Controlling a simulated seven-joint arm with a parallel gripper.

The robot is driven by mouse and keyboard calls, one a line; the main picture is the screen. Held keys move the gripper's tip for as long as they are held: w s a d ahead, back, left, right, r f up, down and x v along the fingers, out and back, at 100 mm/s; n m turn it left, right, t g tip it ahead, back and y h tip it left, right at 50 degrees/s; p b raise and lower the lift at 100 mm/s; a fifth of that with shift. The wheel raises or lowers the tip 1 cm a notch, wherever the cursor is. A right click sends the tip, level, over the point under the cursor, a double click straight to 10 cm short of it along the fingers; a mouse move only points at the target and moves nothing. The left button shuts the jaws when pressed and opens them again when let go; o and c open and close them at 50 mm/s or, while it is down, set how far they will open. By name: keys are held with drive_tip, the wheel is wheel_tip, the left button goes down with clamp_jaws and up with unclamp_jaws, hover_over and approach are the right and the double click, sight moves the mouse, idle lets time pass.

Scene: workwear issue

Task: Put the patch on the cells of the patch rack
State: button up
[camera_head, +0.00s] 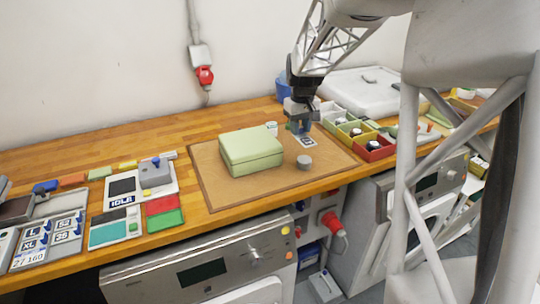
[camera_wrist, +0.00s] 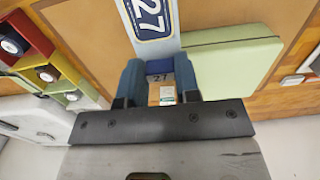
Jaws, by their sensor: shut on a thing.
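My gripper (camera_head: 300,130) is over the right part of the brown work board. In the wrist view my gripper (camera_wrist: 159,70) has its blue fingers closed on a patch (camera_wrist: 165,45), a pale strip with a dark blue label reading 27. The patch (camera_head: 307,141) also shows just below the fingers in the head view; I cannot tell whether it touches the board. The grey patch rack (camera_head: 40,224), with cells labelled L, 52, XL, 36, 27 and 160, appears to be the one at the far left of the bench.
A pale green box (camera_head: 251,151) sits left of my gripper on the brown board (camera_head: 215,190), with a grey round knob (camera_head: 304,162) in front. Coloured bins (camera_head: 374,148) stand to the right. A white device (camera_head: 135,190) and red and green blocks (camera_head: 164,212) lie near the rack.

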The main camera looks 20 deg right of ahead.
wheel_tip(320, 180, down, 11)
drive_tip(key=shift+r, duration=0.1)
idle(0.4)
hover_over(291, 149)
drive_tip(key=shift+w+f, duration=0.2)
drive_tip(key=shift+f, duration=0.55)
idle(0.4)
drive_tip(key=shift+f, duration=1.8)
drive_tip(key=o, duration=0.9)
drive_tip(key=shift+f, duration=0.1)
